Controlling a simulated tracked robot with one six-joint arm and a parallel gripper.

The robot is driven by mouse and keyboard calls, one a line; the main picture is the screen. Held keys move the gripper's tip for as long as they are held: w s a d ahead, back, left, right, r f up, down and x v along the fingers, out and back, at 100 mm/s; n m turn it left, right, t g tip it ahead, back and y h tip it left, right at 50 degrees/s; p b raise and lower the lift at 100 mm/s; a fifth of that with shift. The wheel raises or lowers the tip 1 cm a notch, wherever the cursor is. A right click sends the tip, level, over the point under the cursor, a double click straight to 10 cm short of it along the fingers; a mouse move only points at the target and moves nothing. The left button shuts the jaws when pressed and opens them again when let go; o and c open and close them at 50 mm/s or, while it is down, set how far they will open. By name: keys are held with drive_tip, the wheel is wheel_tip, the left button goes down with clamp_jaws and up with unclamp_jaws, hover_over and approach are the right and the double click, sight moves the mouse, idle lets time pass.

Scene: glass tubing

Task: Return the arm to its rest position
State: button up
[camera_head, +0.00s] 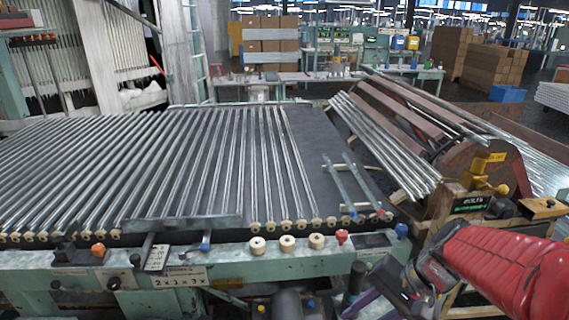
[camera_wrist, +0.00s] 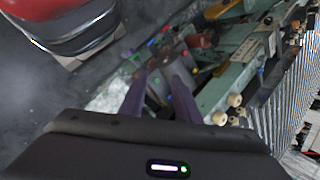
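My gripper (camera_wrist: 160,74) shows in the wrist view as two purple fingers, spread apart with nothing held between them. In the head view my gripper (camera_head: 358,300) is at the lower right, in front of the green machine frame. Its purple finger points left, and the other finger is hard to make out. My red-sleeved arm (camera_head: 500,265) reaches in from the right edge.
The green machine frame (camera_head: 215,268) carries a bed of long glass tubes (camera_head: 150,165) with several knobs along its front. A rack of tubes and brown bars (camera_head: 395,150) stands at the right. The grey floor (camera_wrist: 60,95) is clear at left in the wrist view.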

drive_tip(key=s+r+n+t+h, duration=0.4)
drive_tip(key=s+r+n+h, duration=0.1)
drive_tip(key=s+r+n, duration=0.1)
drive_tip(key=shift+r+n+h, duration=0.3)
drive_tip(key=shift+r+n, duration=0.5)
drive_tip(key=shift+r, duration=0.2)
drive_tip(key=shift+d, duration=0.1)
idle(0.7)
